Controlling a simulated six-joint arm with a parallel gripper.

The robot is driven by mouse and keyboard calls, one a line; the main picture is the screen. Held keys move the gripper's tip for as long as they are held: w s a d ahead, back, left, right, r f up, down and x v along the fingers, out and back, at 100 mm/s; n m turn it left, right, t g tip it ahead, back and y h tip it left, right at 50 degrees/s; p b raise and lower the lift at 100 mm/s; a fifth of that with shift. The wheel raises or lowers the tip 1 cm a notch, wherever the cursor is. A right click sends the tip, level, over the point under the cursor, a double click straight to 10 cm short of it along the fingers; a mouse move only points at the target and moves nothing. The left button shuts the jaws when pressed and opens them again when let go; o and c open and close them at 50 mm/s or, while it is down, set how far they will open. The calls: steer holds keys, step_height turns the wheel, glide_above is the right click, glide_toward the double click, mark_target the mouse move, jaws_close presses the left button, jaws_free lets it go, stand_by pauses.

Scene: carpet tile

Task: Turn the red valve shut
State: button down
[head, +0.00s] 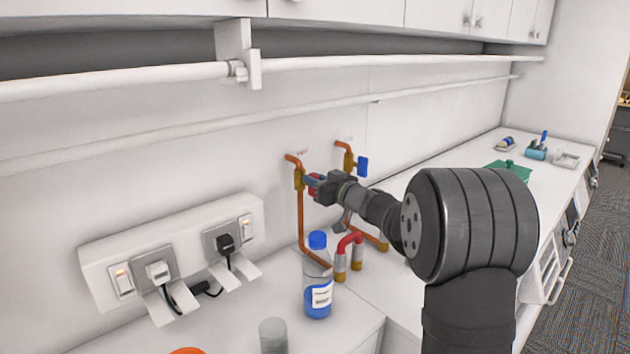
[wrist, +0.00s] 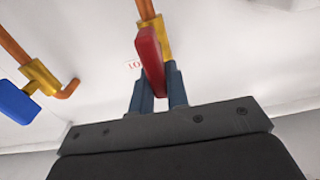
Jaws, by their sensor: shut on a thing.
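The red valve handle (head: 314,187) is on a brass valve body (head: 299,180) in a copper pipe on the back wall. In the wrist view the red handle (wrist: 150,62) lies between the two blue-grey fingers of my gripper (wrist: 158,85). My gripper (head: 314,184) is shut on the handle. The fingers and gripper body hide part of the handle in the head view. The handle's exact angle to the pipe is hard to tell.
A second copper pipe with a blue valve handle (head: 362,167) is just right. A socket panel (head: 180,250) is on the left wall. Free counter lies at right.

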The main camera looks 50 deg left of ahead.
steer(key=m, duration=0.4)
steer(key=shift+w+f+m, duration=0.1)
steer(key=shift+w+m, duration=0.3)
steer(key=shift+w+f+m, duration=0.2)
steer(key=shift+f+m, duration=0.05)
steer(key=shift+m, duration=1.9)
steer(key=shift+w+f+m, duration=0.2)
steer(key=shift+f+m, duration=0.1)
steer(key=shift+m, duration=1.8)
steer(key=shift+w+f+m, duration=0.2)
steer(key=shift+f+m, duration=0.05)
steer(key=shift+m, duration=1.9)
steer(key=c, duration=1.4)
jaws_free()
